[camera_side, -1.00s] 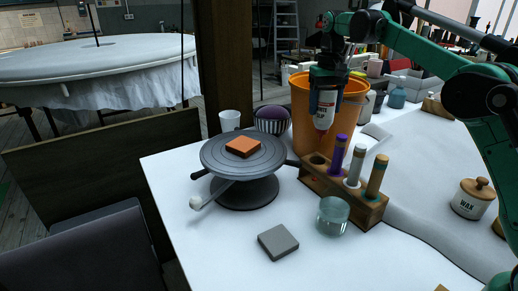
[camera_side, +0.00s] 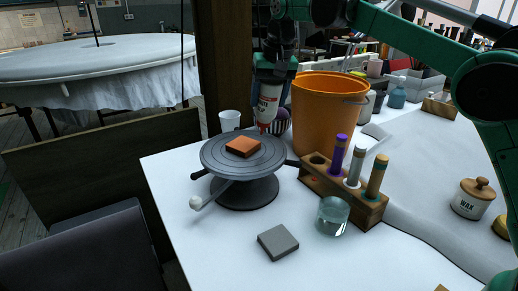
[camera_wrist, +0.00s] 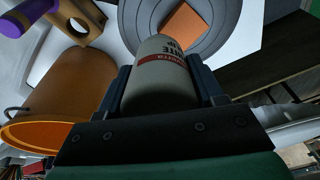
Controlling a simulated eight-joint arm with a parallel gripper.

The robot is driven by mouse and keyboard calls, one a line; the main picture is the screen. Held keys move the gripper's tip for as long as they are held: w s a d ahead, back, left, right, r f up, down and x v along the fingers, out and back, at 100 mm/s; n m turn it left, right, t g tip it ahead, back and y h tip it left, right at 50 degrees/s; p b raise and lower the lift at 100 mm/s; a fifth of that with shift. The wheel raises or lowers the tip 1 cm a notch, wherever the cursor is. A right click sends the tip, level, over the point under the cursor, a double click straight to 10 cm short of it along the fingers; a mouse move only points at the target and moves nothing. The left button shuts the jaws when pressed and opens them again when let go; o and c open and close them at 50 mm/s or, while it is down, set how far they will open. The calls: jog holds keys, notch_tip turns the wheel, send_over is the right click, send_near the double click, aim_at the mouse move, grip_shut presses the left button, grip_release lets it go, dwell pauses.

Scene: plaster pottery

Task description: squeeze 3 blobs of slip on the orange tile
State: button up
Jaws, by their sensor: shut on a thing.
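The orange tile (camera_side: 243,147) lies on top of the turntable, a little left of and below the bottle's tip. No blobs show on the tile in the side view.
An orange bucket (camera_side: 322,115) stands right of the bottle. A wooden rack (camera_side: 325,187) holds several tools, with a glass jar (camera_side: 333,216) before it. A grey tile (camera_side: 278,242) lies at the front. A white cup (camera_side: 229,120) stands behind the turntable.

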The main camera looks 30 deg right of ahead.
jog(key=shift+w+a+f+t, duration=0.15)
jog(key=shift+a+f, duration=0.25)
jog(key=shift+a, duration=0.25)
jog(key=shift+s+a+f+t, duration=0.15)
jog(key=shift+a+f, duration=0.2)
jog(key=shift+a, duration=0.25)
jog(key=shift+w, duration=0.1)
jog(key=shift+o, duration=0.9)
jog(key=c, duration=0.8)
jog(key=o, duration=0.6)
